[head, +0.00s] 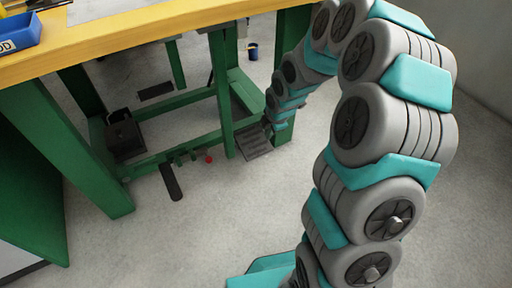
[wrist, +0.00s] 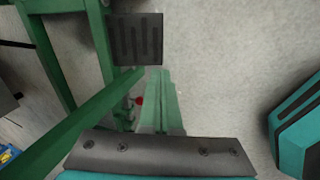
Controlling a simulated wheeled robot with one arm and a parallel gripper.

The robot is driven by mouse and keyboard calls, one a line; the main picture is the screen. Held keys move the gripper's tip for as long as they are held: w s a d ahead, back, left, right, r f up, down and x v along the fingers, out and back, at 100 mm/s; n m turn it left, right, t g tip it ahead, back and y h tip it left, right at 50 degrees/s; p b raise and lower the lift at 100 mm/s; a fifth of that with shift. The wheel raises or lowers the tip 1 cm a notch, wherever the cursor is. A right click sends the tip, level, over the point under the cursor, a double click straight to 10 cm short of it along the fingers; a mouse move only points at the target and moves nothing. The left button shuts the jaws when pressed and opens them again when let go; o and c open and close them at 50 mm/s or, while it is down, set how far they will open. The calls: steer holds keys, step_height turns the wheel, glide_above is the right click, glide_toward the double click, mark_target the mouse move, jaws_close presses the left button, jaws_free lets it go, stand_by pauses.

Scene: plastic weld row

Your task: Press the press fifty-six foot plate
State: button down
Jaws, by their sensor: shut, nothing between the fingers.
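A dark ribbed foot plate (head: 253,140) sits low at the front of the green bench frame in the head view, close to the end of my arm. In the wrist view the ribbed plate (wrist: 137,39) is at the top, left of centre, with its grooves in plain sight. My gripper (wrist: 160,74) is shut and empty, its fingers side by side. The fingertips show just below and right of the plate's lower edge; I cannot tell their height above it. No number on the plate is readable. In the head view my arm hides part of the plate's surroundings.
A narrow black pedal (head: 171,182) and a red knob (head: 209,159) lie left of the plate. A dark box (head: 124,136) stands behind the pedal. The bench's yellow top (head: 130,34) overhangs the frame. Floor in front is clear. A dark cup (head: 252,51) stands behind.

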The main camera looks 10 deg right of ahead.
mark_target(259, 154)
steer(key=shift+w+a+f+n, duration=0.15)
steer(key=shift+w+f+n, duration=0.35)
steer(key=shift+w+f, duration=0.6)
steer(key=b+x, duration=0.1)
steer(key=x, duration=0.6)
steer(key=b+x, duration=0.1)
steer(key=x, duration=0.6)
steer(key=shift+w+a+r, duration=0.1)
steer(key=shift+w, duration=0.1)
steer(key=shift+s, duration=0.1)
steer(key=shift+s+f, duration=0.2)
steer(key=shift+f, duration=0.25)
steer(key=shift+s+f+t+y, duration=0.1)
steer(key=shift+f+t+y, duration=0.2)
steer(key=shift+f+t, duration=0.4)
steer(key=shift+f+p, duration=0.15)
steer(key=shift+p, duration=0.3)
steer(key=shift+f, duration=0.1)
steer(key=shift+s, duration=0.1)
